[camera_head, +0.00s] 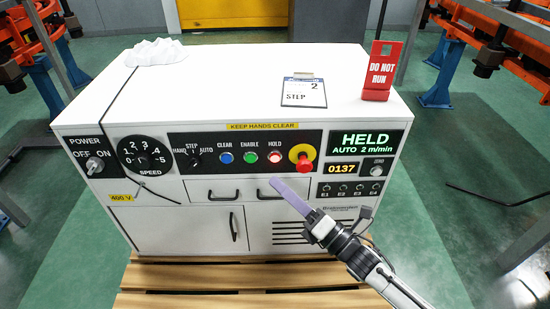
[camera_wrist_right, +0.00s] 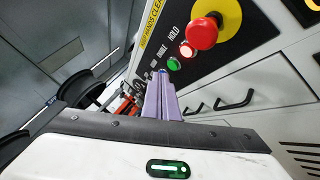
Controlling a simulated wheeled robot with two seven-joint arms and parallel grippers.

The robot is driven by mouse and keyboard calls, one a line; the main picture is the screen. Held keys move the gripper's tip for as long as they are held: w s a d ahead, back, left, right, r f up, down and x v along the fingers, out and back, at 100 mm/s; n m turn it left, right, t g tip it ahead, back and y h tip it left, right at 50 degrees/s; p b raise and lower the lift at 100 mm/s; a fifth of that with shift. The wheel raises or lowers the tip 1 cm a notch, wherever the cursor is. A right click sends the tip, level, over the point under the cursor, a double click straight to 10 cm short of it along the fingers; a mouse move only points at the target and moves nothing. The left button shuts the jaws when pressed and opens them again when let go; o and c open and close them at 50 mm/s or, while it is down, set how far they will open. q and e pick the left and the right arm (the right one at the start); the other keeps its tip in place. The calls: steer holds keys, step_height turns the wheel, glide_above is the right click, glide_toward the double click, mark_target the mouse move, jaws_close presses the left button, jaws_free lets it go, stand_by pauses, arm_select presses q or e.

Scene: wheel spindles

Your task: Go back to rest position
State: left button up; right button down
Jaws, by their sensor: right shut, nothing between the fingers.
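My right gripper (camera_head: 275,183) reaches in from the lower right in the head view, in front of the white control cabinet (camera_head: 190,228). Its purple fingers are shut with nothing between them. They overlap the right end of the drawer front in the picture, below the HOLD button; contact cannot be told. In the right wrist view the shut fingers (camera_wrist_right: 161,85) point toward the panel, below the lit green button (camera_wrist_right: 174,64) and red HOLD button (camera_wrist_right: 187,49). My left gripper is not in view.
A red emergency stop (camera_head: 302,156) on yellow sits above my fingers. The display (camera_head: 365,143) reads HELD, AUTO 2 m/min. A red DO NOT RUN sign (camera_head: 381,70), a clipped card (camera_head: 303,92) and a crumpled white cloth (camera_head: 156,52) are on top. A wooden pallet (camera_head: 215,300) lies underneath.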

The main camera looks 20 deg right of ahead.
stand_by(0.4)
